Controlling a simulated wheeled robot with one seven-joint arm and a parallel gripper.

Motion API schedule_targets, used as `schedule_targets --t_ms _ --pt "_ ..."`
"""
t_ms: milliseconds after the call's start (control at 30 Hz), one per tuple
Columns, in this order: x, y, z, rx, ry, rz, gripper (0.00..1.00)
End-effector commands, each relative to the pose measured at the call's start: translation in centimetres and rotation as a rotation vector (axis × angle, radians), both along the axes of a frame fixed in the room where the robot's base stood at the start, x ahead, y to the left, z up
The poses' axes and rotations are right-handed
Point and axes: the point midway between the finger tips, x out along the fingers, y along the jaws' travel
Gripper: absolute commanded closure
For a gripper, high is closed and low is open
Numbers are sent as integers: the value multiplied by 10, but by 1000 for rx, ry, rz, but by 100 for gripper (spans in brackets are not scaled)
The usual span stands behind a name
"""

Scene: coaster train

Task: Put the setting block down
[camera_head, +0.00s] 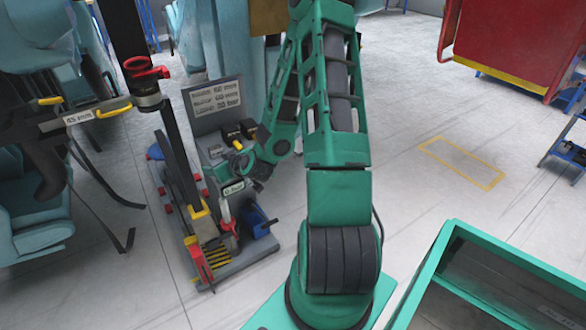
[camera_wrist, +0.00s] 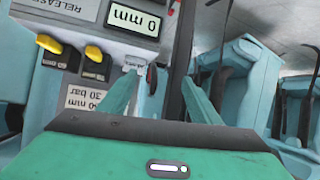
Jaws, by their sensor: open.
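My gripper (camera_head: 250,170) is beside the grey control stand (camera_head: 212,150), at the end of my green arm. In the wrist view its two pale teal fingers (camera_wrist: 160,92) are apart, in front of the stand's panel (camera_wrist: 100,60). A small pale labelled piece (camera_wrist: 133,62) with a dark rounded part beside it shows between and beyond the fingertips. I cannot tell whether this is the setting block or whether the fingers touch it. No other thing can be surely named as the setting block.
The panel has yellow knobs (camera_wrist: 92,54) and a "0 mm" display (camera_wrist: 133,19). A blue bin (camera_head: 259,222) sits on the base. A green crate (camera_head: 500,270) is at lower right. Pale seats flank the stand.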

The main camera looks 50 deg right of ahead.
Motion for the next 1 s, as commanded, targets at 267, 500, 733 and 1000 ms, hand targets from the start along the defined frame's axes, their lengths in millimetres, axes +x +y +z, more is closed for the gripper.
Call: schedule_targets --t_ms 267,500,733,1000 --pt "-42 8 15 -44 279 116 42" --pt "-101 -6 46 -46 518 60 42" --pt "-174 -17 94 9 705 -89 42" --pt "-274 -10 151 166 877 -310 42"
